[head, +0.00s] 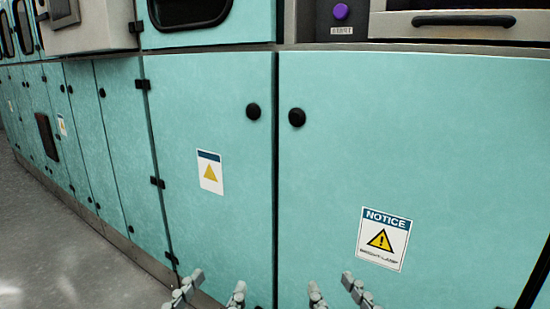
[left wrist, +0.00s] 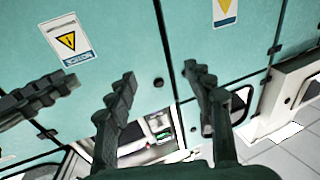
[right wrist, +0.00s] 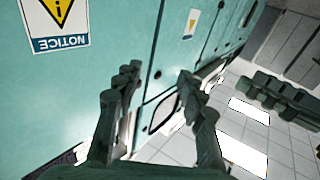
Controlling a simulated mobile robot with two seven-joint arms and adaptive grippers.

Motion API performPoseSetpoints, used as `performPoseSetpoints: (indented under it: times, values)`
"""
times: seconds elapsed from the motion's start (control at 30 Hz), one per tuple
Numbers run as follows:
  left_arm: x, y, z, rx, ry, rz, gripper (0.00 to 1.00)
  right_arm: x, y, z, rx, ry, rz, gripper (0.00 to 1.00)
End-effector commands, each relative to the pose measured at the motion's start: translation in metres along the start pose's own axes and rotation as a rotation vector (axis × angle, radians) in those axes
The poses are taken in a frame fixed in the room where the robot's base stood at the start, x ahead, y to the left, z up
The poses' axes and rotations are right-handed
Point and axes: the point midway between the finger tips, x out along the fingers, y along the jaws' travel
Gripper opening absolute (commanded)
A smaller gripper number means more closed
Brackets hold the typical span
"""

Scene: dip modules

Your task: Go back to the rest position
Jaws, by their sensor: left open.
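My left gripper (head: 212,290) is at the bottom of the head view, left of centre, with its fingers apart and nothing between them. In the left wrist view its two dark fingers (left wrist: 160,95) are spread in front of the teal cabinet. My right gripper (head: 333,290) is at the bottom of the head view, right of the left one. Its fingers are apart and empty in the head view, and also in the right wrist view (right wrist: 160,88). Parts of the other gripper (right wrist: 285,98) show at the right of the right wrist view.
A teal cabinet wall (head: 350,160) with round black knobs fills the front. It bears a notice label (head: 384,239) and a warning label (head: 210,172). A purple button (head: 341,11) and a black handle (head: 463,20) are at the top. Grey floor (head: 50,250) is free at the left.

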Motion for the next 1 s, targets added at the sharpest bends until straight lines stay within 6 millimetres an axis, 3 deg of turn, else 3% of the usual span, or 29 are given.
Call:
performPoseSetpoints:
  times: [0.27,0.43,0.57,0.7,0.83,1.0]
  values:
    - [-0.004,-0.026,0.083,0.02,-0.328,-0.047,0.52,-0.002,0.028,0.08,-0.033,-0.317,0.049,0.4]
    - [-0.027,-0.053,0.146,0.038,-0.587,-0.094,0.52,-0.024,0.054,0.143,-0.049,-0.578,0.097,0.4]
    - [-0.069,-0.081,0.202,0.044,-0.859,-0.149,0.52,-0.066,0.083,0.199,-0.053,-0.85,0.153,0.4]
    - [-0.132,-0.111,0.249,0.033,-1.157,-0.216,0.52,-0.128,0.113,0.246,-0.041,-1.147,0.221,0.4]
    - [-0.175,-0.125,0.27,0.018,-1.332,-0.256,0.52,-0.171,0.128,0.268,-0.026,-1.321,0.262,0.4]
    - [-0.196,-0.13,0.28,0.01,-1.409,-0.274,0.52,-0.192,0.133,0.277,-0.017,-1.398,0.281,0.4]
